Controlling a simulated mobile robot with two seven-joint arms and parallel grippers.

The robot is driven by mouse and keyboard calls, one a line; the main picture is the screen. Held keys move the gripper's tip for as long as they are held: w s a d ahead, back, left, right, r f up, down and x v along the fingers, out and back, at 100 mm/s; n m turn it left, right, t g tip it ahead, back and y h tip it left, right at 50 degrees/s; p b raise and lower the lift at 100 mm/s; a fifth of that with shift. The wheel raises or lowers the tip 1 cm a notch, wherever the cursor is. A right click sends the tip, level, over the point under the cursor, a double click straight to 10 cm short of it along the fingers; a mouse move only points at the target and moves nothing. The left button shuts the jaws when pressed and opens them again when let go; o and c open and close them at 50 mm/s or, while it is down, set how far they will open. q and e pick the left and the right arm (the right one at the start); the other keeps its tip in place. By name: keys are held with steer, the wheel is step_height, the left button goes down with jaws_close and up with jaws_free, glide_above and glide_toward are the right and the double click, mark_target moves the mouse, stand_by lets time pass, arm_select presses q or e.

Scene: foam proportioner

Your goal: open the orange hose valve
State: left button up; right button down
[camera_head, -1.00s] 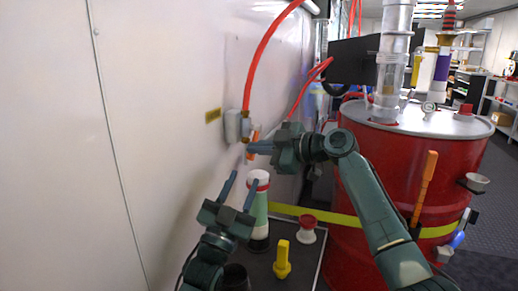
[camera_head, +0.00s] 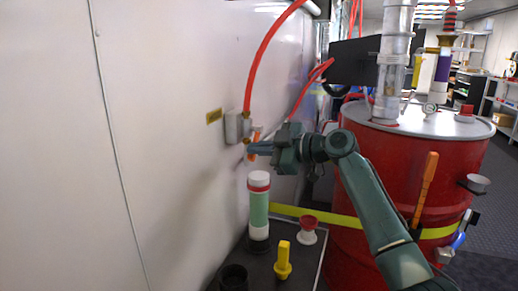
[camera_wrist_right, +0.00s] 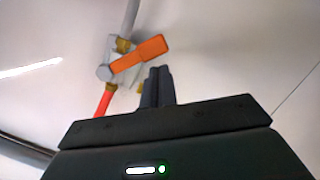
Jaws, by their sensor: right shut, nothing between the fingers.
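The orange valve handle (camera_wrist_right: 140,54) shows in the wrist view, running slantwise from the valve's pivot up to its free end at the right. In the head view only bits of the orange handle (camera_head: 251,156) show around my fingers. The valve sits on the red hose (camera_head: 262,65) by a grey wall box (camera_head: 234,127). My right gripper (camera_head: 253,148) is shut and empty at the valve. In the wrist view the right fingertips (camera_wrist_right: 158,70) are just below the handle's free end; I cannot tell if they touch it. My left gripper is out of view.
A red drum (camera_head: 385,170) stands at the right. Below the valve, a dark cart top (camera_head: 263,268) holds a green and white bottle (camera_head: 259,208), a yellow T-shaped piece (camera_head: 282,262) and a red and white piece (camera_head: 308,230). The white wall (camera_head: 165,90) is close at the left.

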mark_target(254, 157)
steer(key=f+n+b, duration=0.1)
steer(key=b, duration=0.2)
steer(key=w+f+n+t+b, duration=0.1)
steer(key=f+n+b, duration=0.1)
steer(key=b, duration=0.2)
steer(key=shift+w+d, duration=0.1)
steer(key=shift+d, duration=0.1)
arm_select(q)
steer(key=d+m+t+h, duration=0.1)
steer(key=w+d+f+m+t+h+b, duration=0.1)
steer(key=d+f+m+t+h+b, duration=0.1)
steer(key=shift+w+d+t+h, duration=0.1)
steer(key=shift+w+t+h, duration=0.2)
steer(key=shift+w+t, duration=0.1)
arm_select(e)
steer(key=shift+w+d+f+n+t, duration=0.15)
steer(key=shift+w+f+n, duration=0.05)
steer(key=shift+w+n, duration=0.25)
steer(key=shift+w+d+f+n+t, duration=0.15)
steer(key=shift+w+f+n, duration=0.05)
steer(key=shift+w+n, duration=0.2)
steer(key=shift+w, duration=0.1)
